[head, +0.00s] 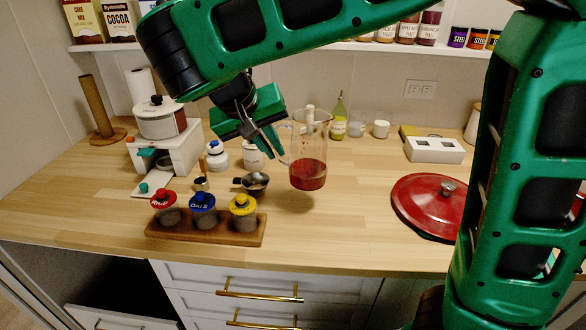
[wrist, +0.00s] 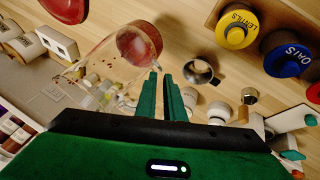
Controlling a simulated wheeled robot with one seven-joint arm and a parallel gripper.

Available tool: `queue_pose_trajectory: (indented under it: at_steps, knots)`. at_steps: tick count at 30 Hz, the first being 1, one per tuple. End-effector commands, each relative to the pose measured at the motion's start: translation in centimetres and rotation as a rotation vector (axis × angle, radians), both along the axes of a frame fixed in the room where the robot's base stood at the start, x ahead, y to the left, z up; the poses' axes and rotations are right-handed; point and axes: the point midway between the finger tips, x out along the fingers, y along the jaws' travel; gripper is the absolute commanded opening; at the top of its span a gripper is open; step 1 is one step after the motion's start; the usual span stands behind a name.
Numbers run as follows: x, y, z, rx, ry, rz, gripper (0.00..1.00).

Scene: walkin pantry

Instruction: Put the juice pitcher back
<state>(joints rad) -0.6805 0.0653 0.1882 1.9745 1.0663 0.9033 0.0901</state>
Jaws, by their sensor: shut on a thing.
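The juice pitcher (head: 309,172) is clear, with red juice in its lower part. It is roughly upright and appears to hang a little above the wooden counter, with a shadow below it. My green gripper (head: 276,150) is at its left side, shut on its handle. In the wrist view the pitcher (wrist: 137,45) lies up and left of my gripper's fingertips (wrist: 161,72). The handle is thin and mostly hidden by the fingers.
A wooden rack (head: 206,235) of lidded jars and a metal cup (head: 255,182) stand left of the pitcher. A red lid (head: 432,205) lies right. A green-yellow bottle (head: 338,118) and white cup (head: 381,129) stand behind. Bare counter (head: 345,220) lies in front of the pitcher.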

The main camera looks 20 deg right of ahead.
Motion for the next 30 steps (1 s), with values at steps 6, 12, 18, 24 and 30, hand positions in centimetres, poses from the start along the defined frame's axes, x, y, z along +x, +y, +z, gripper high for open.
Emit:
queue_pose_trajectory:
  at_steps: [6,12,18,24,30]
  knots:
    - [1.9,-3.5,-2.3,0.001,-0.001,-0.004,0.0]
    - [2.8,-5.1,-3.4,0.001,0.0,-0.003,0.0]
    - [2.9,-5.2,-4.4,0.0,0.0,0.0,0.0]
    - [2.9,-5.2,-7.0,-0.001,0.001,0.0,0.0]
    - [2.9,-5.2,-7.5,0.001,-0.002,-0.001,0.0]
